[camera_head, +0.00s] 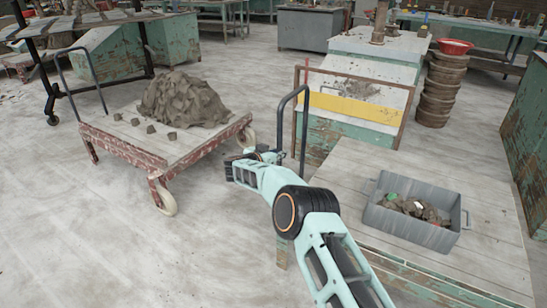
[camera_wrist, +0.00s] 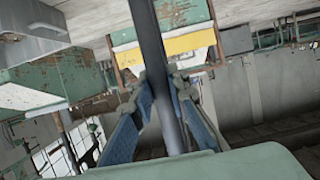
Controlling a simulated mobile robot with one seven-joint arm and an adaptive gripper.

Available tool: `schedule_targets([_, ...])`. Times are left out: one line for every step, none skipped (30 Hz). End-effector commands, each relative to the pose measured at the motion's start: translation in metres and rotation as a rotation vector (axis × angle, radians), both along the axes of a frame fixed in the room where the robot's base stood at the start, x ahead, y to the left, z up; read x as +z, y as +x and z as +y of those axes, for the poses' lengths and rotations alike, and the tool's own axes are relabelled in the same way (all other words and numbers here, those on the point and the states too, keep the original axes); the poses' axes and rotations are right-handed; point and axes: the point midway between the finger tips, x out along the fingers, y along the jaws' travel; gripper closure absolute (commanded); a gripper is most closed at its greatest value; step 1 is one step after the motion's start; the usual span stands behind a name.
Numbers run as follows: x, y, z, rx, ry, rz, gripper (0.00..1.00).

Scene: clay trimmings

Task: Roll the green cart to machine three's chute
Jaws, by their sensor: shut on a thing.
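The green cart (camera_head: 410,264) is at the lower right, with a pale wooden deck and worn green edge. Its dark upright handle (camera_head: 304,125) rises at its left end; the bar also crosses the wrist view (camera_wrist: 152,45). My gripper (camera_head: 240,165) is at this handle, and in the wrist view its blue fingers (camera_wrist: 165,115) are closed around the bar. A grey bin (camera_head: 408,225) of clay scraps sits on the deck. A green machine with a yellow-striped, brown-framed panel (camera_head: 352,108) stands behind the cart. I cannot read a machine number or identify the chute.
A red cart (camera_head: 160,165) bearing a clay mound (camera_head: 183,100) and small lumps stands left of my gripper. A stack of brown round pieces (camera_head: 440,92) with a red bowl (camera_head: 455,46) stands at the right back. Bare floor (camera_head: 110,245) lies at the lower left.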

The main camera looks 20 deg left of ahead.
Motion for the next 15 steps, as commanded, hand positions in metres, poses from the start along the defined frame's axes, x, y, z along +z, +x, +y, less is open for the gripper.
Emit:
schedule_targets([-0.007, -0.001, 0.005, -0.003, 0.004, 0.002, 1.00])
schedule_targets([-0.008, 0.000, 0.007, -0.003, 0.003, 0.003, 1.00])
schedule_targets([-0.008, 0.001, 0.010, -0.003, 0.002, 0.003, 1.00])
schedule_targets([-0.007, 0.001, 0.012, -0.004, 0.002, 0.003, 1.00])
schedule_targets([-0.007, 0.002, 0.014, -0.003, 0.001, 0.002, 1.00])
schedule_targets([-0.007, 0.002, 0.017, -0.003, 0.002, 0.000, 1.00])
schedule_targets([-0.006, 0.003, 0.018, -0.003, 0.002, 0.000, 1.00])
schedule_targets([-0.007, 0.004, 0.020, -0.003, 0.001, 0.000, 1.00])
schedule_targets([-0.006, 0.004, 0.022, -0.003, 0.002, 0.000, 1.00])
schedule_targets([-0.006, 0.005, 0.024, -0.003, 0.001, 0.000, 1.00])
schedule_targets([-0.006, 0.005, 0.025, -0.002, 0.002, -0.001, 1.00])
schedule_targets([-0.006, 0.005, 0.027, -0.002, 0.001, -0.001, 1.00])
schedule_targets([-0.005, 0.006, 0.028, -0.002, 0.002, -0.002, 1.00])
schedule_targets([-0.006, 0.006, 0.029, -0.003, 0.001, -0.001, 1.00])
schedule_targets([-0.006, 0.006, 0.029, -0.004, 0.002, 0.000, 1.00])
